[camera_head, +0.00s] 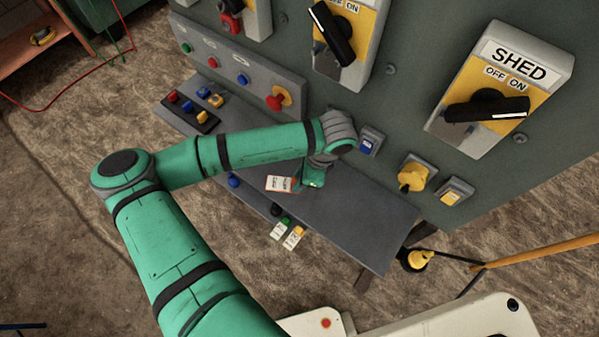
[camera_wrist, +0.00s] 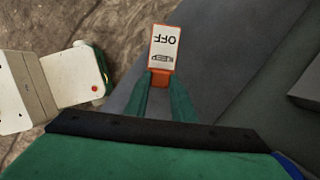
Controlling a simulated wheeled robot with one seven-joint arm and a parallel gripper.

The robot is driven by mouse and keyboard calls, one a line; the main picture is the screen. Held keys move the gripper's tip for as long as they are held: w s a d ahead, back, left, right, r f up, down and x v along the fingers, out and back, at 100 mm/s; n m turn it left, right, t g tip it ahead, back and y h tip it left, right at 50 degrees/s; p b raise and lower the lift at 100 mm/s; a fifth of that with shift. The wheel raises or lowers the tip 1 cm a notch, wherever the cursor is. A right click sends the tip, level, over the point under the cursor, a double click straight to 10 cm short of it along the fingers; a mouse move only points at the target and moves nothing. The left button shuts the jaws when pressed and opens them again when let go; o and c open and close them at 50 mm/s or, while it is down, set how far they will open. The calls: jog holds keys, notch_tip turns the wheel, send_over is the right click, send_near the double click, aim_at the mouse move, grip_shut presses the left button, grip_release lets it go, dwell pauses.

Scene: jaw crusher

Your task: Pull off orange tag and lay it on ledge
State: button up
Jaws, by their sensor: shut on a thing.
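The orange tag (camera_wrist: 164,48) has a white face reading "KEEP OFF" and an orange border. In the wrist view my gripper (camera_wrist: 160,82) is shut on its orange lower end, and the tag sticks out beyond the fingertips. In the head view the tag (camera_head: 281,184) shows at my gripper (camera_head: 299,184), over the grey ledge (camera_head: 345,215) below the panel. I cannot tell whether the tag touches the ledge. My arm and wrist hide part of the ledge.
A green-topped tag (camera_head: 281,228) and a yellow-topped tag (camera_head: 294,237) hang at the ledge's front edge, near a blue knob (camera_head: 233,180). A small dark tray (camera_head: 190,108) with coloured pieces sits at the ledge's left. The ledge's right part is clear. The SHED switch (camera_head: 503,88) juts from the panel.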

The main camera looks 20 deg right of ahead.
jog(key=shift+f, duration=2.45)
jog(key=shift+f, duration=0.4)
jog(key=o, duration=1.1)
jog(key=v, duration=1)
jog(key=shift+r, duration=0.35)
